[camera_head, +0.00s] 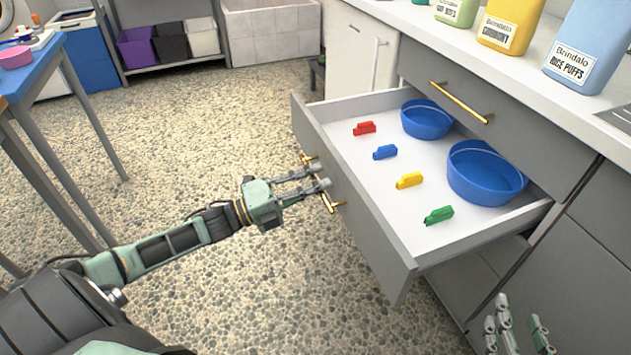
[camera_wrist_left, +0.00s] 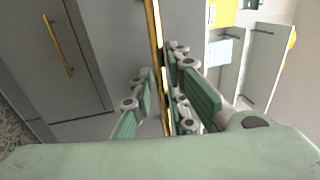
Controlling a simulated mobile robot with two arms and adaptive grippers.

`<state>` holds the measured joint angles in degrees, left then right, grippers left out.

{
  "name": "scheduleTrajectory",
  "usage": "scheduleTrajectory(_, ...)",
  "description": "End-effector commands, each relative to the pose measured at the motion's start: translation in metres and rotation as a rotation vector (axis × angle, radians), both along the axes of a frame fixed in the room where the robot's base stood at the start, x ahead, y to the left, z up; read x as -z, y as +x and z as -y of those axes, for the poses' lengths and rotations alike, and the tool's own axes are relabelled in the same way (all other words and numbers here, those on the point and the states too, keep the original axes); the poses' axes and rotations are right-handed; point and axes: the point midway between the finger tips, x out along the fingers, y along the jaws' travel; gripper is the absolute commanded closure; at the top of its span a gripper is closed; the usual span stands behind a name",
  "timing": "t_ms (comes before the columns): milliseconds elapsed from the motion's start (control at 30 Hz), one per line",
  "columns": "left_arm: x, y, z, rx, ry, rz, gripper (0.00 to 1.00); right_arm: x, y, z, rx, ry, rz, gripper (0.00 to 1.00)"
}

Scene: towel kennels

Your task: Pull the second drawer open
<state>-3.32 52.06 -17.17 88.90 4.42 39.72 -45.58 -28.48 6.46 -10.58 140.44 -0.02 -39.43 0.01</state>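The open drawer (camera_head: 405,270) sits below a closed top drawer (camera_head: 420,65) and is pulled far out, its inside showing. Its gold handle (camera_head: 335,205) is on the grey front; it also shows in the left wrist view (camera_wrist_left: 154,30). My left gripper (camera_head: 320,174) is at this handle, with its fingers closed in on both sides of the bar. In the left wrist view the bar runs between the fingers (camera_wrist_left: 160,85). My right gripper (camera_head: 518,322) is at the bottom right, empty, its fingers spread apart, away from the drawer.
Inside the drawer are two blue bowls (camera_head: 484,172) and red, blue, yellow and green clips (camera_head: 410,180). Food containers (camera_head: 510,25) stand on the white counter (camera_head: 440,30). A blue-topped table (camera_head: 35,70) is at the left. The pebbled floor (camera_head: 220,120) before the drawer is free.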

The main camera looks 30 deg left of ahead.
Motion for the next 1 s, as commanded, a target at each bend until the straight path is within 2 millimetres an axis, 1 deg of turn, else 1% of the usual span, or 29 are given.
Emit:
scheduleTrajectory(33, 0.000, 0.000, 0.000, 0.000, 0.000, 0.000, 0.78, 0.000, 0.000, 0.000, 0.000, 0.000, 0.000, 0.60)
scheduleTrajectory(100, -0.001, 0.000, 0.000, 0.000, -0.001, 0.001, 0.72, 0.000, 0.000, 0.000, 0.000, 0.000, 0.000, 0.60)
scheduleTrajectory(400, -0.001, 0.000, -0.001, 0.000, 0.000, 0.002, 0.72, 0.000, 0.000, 0.000, -0.001, 0.001, 0.001, 0.60)
scheduleTrajectory(533, 0.001, -0.007, -0.006, -0.001, -0.001, 0.001, 0.72, 0.000, 0.000, 0.000, -0.001, 0.001, 0.001, 0.60)
scheduleTrajectory(667, 0.007, -0.023, -0.018, -0.001, 0.000, -0.003, 0.72, 0.000, 0.000, 0.000, 0.000, 0.000, 0.001, 0.60)
scheduleTrajectory(800, 0.013, -0.046, -0.036, -0.002, 0.000, -0.004, 0.72, 0.000, 0.000, 0.000, 0.000, 0.000, 0.001, 0.60)
scheduleTrajectory(1000, 0.019, -0.075, -0.059, -0.001, 0.000, -0.003, 0.72, 0.000, 0.000, 0.000, 0.000, 0.000, 0.001, 0.60)
